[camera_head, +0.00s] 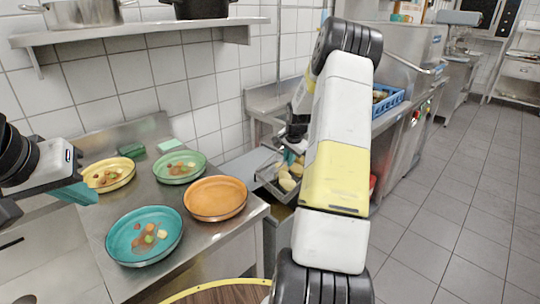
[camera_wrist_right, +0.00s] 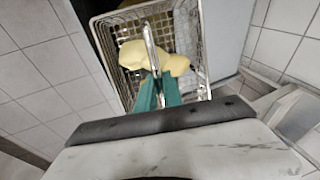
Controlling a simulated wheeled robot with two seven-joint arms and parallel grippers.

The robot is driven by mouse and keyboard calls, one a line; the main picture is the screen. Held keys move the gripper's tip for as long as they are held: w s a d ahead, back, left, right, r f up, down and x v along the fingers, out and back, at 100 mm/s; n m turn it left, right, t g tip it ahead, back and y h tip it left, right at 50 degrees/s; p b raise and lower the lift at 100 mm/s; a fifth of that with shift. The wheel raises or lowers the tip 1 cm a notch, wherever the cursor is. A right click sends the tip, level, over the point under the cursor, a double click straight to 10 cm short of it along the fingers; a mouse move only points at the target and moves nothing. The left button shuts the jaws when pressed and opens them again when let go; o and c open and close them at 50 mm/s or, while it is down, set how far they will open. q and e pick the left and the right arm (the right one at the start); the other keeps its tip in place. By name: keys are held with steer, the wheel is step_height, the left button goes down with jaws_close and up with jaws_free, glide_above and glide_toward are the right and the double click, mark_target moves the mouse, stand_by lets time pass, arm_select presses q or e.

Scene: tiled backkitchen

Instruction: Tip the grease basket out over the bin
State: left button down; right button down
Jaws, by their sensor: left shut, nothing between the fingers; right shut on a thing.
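The wire grease basket (camera_head: 262,177) hangs in the gap beyond the steel table, with several yellowish lumps (camera_head: 288,181) in it. In the right wrist view the basket (camera_wrist_right: 222,45) shows its mesh, and the lumps (camera_wrist_right: 150,55) lie near the handle end. My right gripper (camera_wrist_right: 158,90) is shut on the basket's metal handle (camera_wrist_right: 150,42). In the head view my arm hides part of this grip. My left gripper (camera_head: 84,190) is shut and empty, left of the plates. I cannot clearly make out the bin; the area below the basket is partly hidden.
The steel table (camera_head: 200,243) holds a teal plate (camera_head: 125,250), an orange plate (camera_head: 216,205), a green plate (camera_head: 162,178) and a yellow plate (camera_head: 120,184). A blue crate (camera_head: 390,103) stands on the far counter. A wall shelf (camera_head: 150,29) is above. The right floor is clear.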

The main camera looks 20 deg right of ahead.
steer(key=s+t+h, duration=0.1)
steer(key=t, duration=0.1)
steer(key=t+h, duration=0.1)
steer(key=t, duration=0.2)
steer(key=s+a+t+h, duration=0.1)
steer(key=t, duration=0.2)
steer(key=shift+s+f, duration=0.35)
steer(key=shift+w+a+n+t, duration=0.1)
steer(key=shift+a+n+t, duration=0.05)
steer(key=shift+n+t, duration=0.15)
stand_by(2.8)
